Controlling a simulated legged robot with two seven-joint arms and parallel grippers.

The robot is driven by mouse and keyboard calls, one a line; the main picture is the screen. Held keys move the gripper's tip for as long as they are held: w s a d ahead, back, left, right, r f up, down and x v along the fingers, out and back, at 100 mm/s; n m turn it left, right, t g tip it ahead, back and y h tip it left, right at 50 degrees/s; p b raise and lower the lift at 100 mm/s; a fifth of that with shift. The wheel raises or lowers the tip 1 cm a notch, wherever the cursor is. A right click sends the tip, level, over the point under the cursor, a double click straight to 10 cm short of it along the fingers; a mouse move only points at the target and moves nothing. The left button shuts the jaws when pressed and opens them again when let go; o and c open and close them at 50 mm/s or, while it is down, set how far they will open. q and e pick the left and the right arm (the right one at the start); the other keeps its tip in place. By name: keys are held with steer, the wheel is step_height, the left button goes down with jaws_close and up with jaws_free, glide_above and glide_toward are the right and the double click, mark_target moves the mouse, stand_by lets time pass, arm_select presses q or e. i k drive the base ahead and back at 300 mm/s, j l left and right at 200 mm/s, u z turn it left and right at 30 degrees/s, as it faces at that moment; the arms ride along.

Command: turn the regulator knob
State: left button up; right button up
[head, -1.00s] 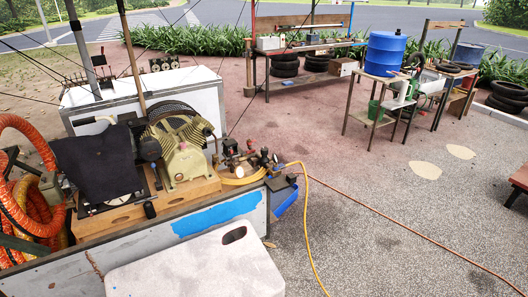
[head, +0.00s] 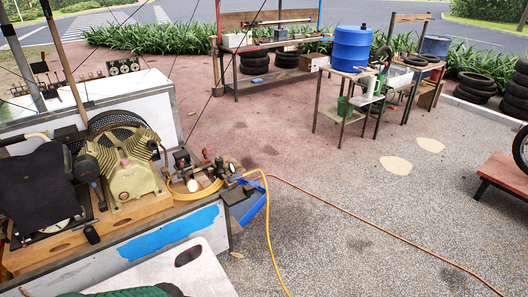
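The compressor (head: 128,168), a cream pump with a dark flywheel, stands on a wooden base on the cart at the left. Just right of it is a cluster of valves and gauges (head: 205,175). It has small red and black knobs, a white-faced gauge (head: 192,185) and a coiled yellow hose. The regulator knob is somewhere in this cluster; the parts are too small to tell which one it is. Neither of my grippers is in view.
A white board (head: 190,262) with a hand slot lies in front of the cart. A dark green item (head: 130,292) shows at the bottom edge. A yellow hose (head: 270,235) runs down to the ground. Open gravel lies right of the cart. A blue barrel (head: 352,47) stands farther back.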

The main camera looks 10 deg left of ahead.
mark_target(219, 161)
steer(key=i+l+z, duration=0.5)
steer(key=i+z, duration=0.25)
steer(key=i+l+z, duration=0.1)
steer(key=i+z, duration=0.15)
steer(key=z, duration=0.15)
steer(key=i+u, duration=0.25)
steer(key=i, duration=0.25)
steer(key=i+l+u, duration=0.3)
steer(key=i, duration=0.15)
steer(key=i+j+u, duration=0.15)
steer(key=u, duration=0.25)
steer(key=i+j+u, duration=0.1)
steer(key=i+u, duration=0.4)
steer(key=u, duration=0.3)
steer(key=i+u, duration=0.25)
steer(key=u, duration=0.15)
steer(key=i+j+u, duration=0.15)
steer(key=i, duration=0.3)
steer(key=i+j+u, duration=0.15)
steer(key=i+j, duration=0.2)
steer(key=i, duration=0.1)
